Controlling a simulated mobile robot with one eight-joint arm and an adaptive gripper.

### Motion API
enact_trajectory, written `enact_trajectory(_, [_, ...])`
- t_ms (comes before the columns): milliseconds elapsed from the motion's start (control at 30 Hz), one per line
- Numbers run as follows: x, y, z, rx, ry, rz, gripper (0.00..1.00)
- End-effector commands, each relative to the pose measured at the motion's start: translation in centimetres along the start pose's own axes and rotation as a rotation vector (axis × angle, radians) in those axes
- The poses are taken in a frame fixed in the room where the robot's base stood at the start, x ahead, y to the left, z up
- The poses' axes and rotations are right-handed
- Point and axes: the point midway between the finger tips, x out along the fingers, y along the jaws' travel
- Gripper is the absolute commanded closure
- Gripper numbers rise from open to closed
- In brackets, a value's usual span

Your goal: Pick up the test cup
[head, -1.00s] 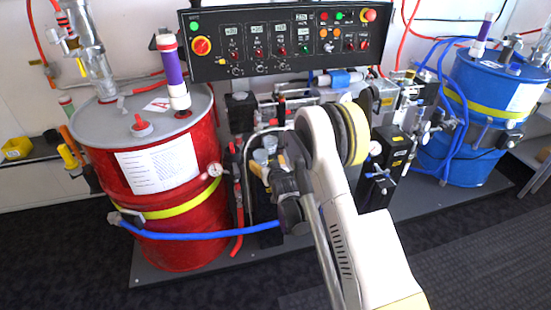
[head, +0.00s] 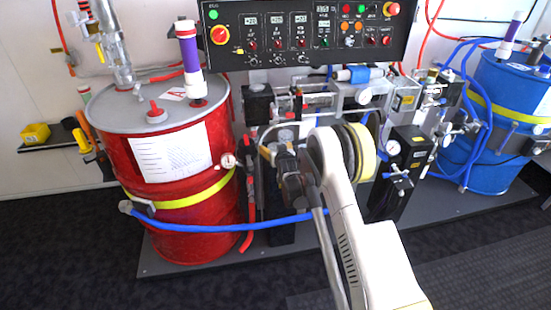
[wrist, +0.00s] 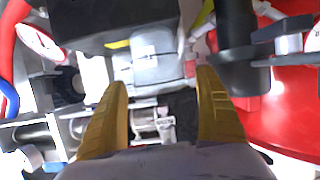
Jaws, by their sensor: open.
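In the wrist view, pale grey cup-like pieces (wrist: 158,68) lie just ahead of and between my fingertips; I take one as the test cup, but cannot tell where one ends and the other begins. My gripper (wrist: 162,92) is open, its two yellow fingers apart with nothing held between them. In the head view, a pale cup top (head: 285,135) shows just behind my gripper (head: 270,150). My wrist and arm hide most of that spot.
A red drum (head: 125,160) stands left, with a blue hose (head: 240,228) crossing in front. A black control panel (head: 300,35) hangs above. Metal valves and a black gauge block (head: 400,165) crowd the right. A blue drum (head: 505,85) stands far right. The dark floor in front is open.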

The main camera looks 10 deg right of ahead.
Motion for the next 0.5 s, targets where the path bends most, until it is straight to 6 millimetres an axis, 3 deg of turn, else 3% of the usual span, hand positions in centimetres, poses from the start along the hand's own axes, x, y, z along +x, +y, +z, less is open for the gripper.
enact_trajectory(133, [-0.06, 0.01, -0.08, 0.0, 0.0, 0.0, 0.18])
enact_trajectory(300, [-0.08, 0.01, -0.07, 0.0, 0.0, 0.0, 0.69])
enact_trajectory(500, [-0.08, 0.01, -0.06, 0.0, 0.0, 0.0, 0.71])
